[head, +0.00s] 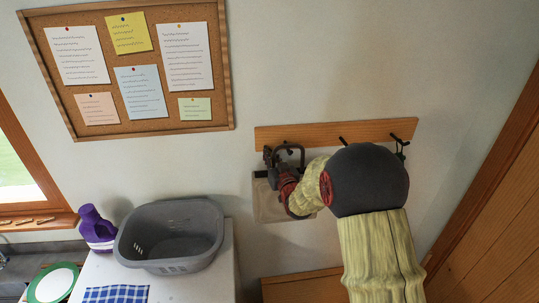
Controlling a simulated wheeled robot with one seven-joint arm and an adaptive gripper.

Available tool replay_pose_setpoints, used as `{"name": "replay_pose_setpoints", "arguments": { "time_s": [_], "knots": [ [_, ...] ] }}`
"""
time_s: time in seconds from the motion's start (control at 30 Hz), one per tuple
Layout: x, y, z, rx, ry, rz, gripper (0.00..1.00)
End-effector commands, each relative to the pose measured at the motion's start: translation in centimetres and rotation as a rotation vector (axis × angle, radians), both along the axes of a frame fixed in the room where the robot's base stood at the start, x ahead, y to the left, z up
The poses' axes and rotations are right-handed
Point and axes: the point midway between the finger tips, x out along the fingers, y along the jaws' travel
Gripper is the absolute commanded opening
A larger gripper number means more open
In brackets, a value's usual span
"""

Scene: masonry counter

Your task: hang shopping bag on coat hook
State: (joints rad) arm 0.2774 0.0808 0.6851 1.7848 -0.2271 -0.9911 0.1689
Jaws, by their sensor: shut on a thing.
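The shopping bag (267,206) is a pale grey-beige panel hanging against the wall, below the left part of the wooden coat rail (325,131). My gripper (283,157) is at the bag's top, close in front of the rail's left end, and is shut on the bag. My arm covers part of the bag's right side. Dark coat hooks stick out of the rail; one hook (343,141) shows near the middle, another (400,138) at the right. Around the left hook, gripper and dark parts overlap, so I cannot tell whether the bag's handle is over it.
A small dark item (402,152) hangs at the right hook, partly behind my arm. A corkboard (227,75) is on the wall at upper left. Below stand a grey laundry basket (170,238) and a purple bottle (96,228). A wooden door (495,220) is at right.

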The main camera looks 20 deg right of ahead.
Motion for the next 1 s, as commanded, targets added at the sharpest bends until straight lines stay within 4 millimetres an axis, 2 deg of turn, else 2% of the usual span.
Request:
{"name": "replay_pose_setpoints", "arguments": {
  "time_s": [0.13,0.17,0.53,0.87,1.0],
  "knots": [
    [0.1,0.0,0.3,-0.001,-0.005,0.0,0.0],
    [0.1,0.0,0.3,-0.001,-0.005,0.0,0.09],
    [0.0,0.0,0.1,0.0,-0.002,0.0,0.3],
    [-0.1,0.0,-0.2,0.001,0.003,-0.001,0.3],
    [-1.2,0.1,-0.1,0.001,0.002,-0.001,0.3]
  ]
}}
